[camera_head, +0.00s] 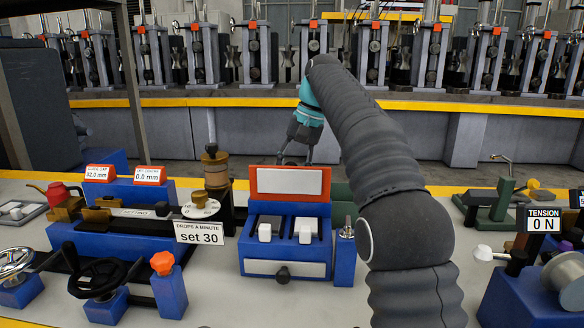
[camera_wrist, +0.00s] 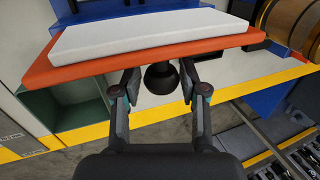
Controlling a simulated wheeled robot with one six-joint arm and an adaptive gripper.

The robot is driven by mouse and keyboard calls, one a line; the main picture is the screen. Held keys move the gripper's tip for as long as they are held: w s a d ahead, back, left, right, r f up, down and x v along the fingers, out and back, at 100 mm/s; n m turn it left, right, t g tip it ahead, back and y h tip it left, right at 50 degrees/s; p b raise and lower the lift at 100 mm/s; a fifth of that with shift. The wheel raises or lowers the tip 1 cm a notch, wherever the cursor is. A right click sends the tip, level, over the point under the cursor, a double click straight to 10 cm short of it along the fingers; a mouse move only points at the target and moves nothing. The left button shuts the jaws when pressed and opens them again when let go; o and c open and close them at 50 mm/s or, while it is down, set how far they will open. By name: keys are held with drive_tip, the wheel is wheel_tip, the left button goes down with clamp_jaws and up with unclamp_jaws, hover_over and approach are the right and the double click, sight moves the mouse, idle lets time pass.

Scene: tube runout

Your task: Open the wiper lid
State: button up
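The wiper lid (camera_head: 290,182) is an orange-red panel with a white pad on its face. It stands raised at the back of the blue wiper box (camera_head: 262,268). In the wrist view the lid (camera_wrist: 60,72) spans the top, with a dark round knob (camera_wrist: 160,80) below its edge. My gripper (camera_head: 294,162) is behind the lid in the head view, fingers pointing down. In the wrist view my gripper (camera_wrist: 160,74) is open, its fingers either side of the knob with small gaps. The lid hides part of the fingertips in the head view.
Inside the box are two white-ended blocks (camera_head: 305,230). A brass dropper (camera_head: 215,165) and dial stand left of it; a small blue post (camera_head: 345,250) stands close right. The "TENSION" display (camera_head: 542,219) is farther right. A yellow-edged machine bench (camera_head: 240,102) runs behind.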

drive_tip(key=shift+o, duration=0.4)
drive_tip(key=shift+a, duration=0.1)
drive_tip(key=shift+r, duration=0.15)
drive_tip(key=shift+v, duration=1.4)
drive_tip(key=d, duration=1.2)
drive_tip(key=shift+w, duration=0.2)
drive_tip(key=shift+s+d, duration=0.1)
